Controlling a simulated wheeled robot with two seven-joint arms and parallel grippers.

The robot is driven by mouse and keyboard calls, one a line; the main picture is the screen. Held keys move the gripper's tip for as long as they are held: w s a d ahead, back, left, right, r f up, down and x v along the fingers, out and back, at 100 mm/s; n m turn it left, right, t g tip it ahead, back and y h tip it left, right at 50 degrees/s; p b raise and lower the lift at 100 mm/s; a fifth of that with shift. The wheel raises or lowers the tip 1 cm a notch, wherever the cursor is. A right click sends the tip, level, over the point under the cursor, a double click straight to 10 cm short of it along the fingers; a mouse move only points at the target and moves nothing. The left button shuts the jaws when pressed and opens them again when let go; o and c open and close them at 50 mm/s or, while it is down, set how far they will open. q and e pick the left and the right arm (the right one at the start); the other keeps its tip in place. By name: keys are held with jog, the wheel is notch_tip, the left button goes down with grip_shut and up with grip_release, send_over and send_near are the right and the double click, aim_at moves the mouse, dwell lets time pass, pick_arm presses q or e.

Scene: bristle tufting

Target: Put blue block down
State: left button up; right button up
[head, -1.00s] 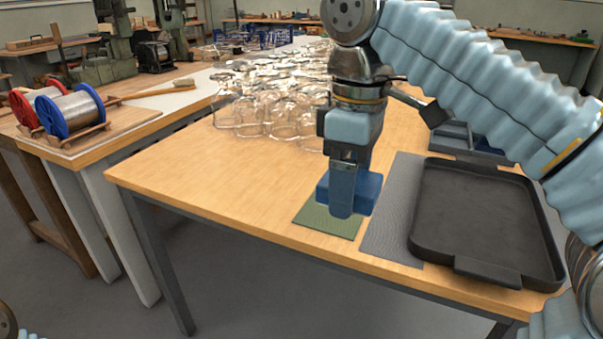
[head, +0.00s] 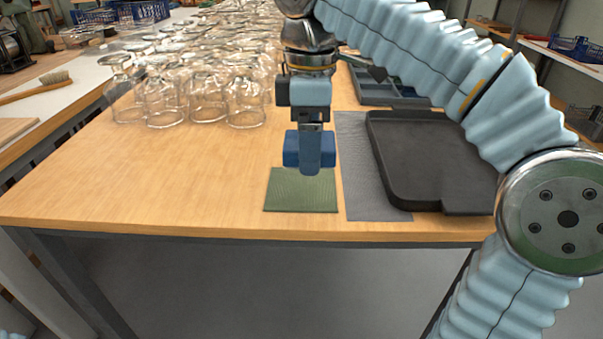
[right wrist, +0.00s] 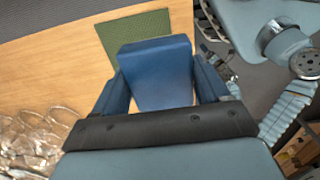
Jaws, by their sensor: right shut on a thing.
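The blue block (head: 291,150) is held between the fingers of my right gripper (head: 311,158) in the head view. It appears at the back edge of the green mat (head: 302,192); I cannot tell whether it touches the table or hangs just above. In the right wrist view the blue block (right wrist: 157,75) fills the space between the two fingers of my right gripper (right wrist: 165,95). The green mat (right wrist: 135,35) shows beyond the block there. My left gripper is not in view.
A grey mat (head: 368,190) lies just right of the green mat, with a black tray (head: 425,160) beside it. Several glass jars (head: 190,95) stand behind to the left. A blue-grey divided tray (head: 385,88) lies behind. The table's front left is clear.

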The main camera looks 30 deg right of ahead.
send_over(302, 187)
jog(key=s, duration=0.1)
notch_tip(302, 187, down, 4)
jog(key=shift+s+a+f, duration=0.1)
jog(key=shift+a, duration=0.05)
jog(key=f, duration=0.2)
jog(key=w+f+b, duration=0.1)
jog(key=f, duration=0.1)
jog(key=shift+w, duration=0.1)
jog(key=shift+f, duration=0.15)
jog(key=shift+f+b, duration=0.15)
jog(key=shift+b, duration=0.2)
jog(key=o, duration=1.1)
notch_tip(302, 187, up, 12)
jog(key=p, duration=0.4)
jog(key=shift+r, duration=0.2)
